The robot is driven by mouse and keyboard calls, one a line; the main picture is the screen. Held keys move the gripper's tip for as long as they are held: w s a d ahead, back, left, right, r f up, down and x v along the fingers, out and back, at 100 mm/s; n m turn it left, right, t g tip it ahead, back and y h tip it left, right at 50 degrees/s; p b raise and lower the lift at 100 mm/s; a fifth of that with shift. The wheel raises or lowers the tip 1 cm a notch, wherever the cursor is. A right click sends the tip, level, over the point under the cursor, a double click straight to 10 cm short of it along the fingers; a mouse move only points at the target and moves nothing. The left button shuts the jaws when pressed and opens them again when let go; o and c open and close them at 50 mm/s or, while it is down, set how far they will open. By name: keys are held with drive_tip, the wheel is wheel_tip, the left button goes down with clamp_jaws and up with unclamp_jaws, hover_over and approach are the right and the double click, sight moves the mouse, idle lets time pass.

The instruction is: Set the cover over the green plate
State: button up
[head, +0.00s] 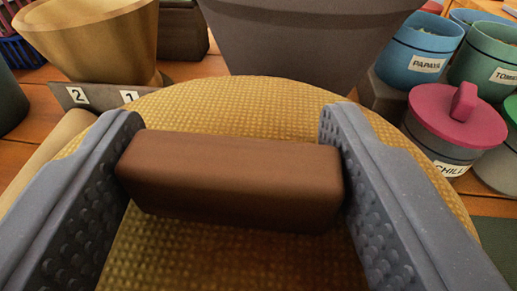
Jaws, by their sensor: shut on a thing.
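My gripper (235,180) is shut on the brown block handle of the cover, with one finger pressed against each end. The cover (225,105) is a round, yellow, woven-textured dome that fills the lower middle of the head view, below the handle (235,180). The green plate is not clearly seen; the cover hides most of what lies beneath it. A dark green patch (495,245) shows at the lower right, but I cannot tell what it is.
A large dark grey vessel (300,40) stands just beyond the cover. A golden bowl (95,40) is at the back left, near labels 2 and 1 (78,95). A grey jar with a pink lid (455,120) stands at the right, with blue (415,50) and green pots (485,60) behind.

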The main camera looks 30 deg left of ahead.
drive_tip(key=shift+f+b, duration=1.9)
drive_tip(key=shift+f, duration=2.45)
drive_tip(key=o, duration=1.1)
drive_tip(key=shift+o, duration=0.2)
drive_tip(key=shift+s, duration=0.15)
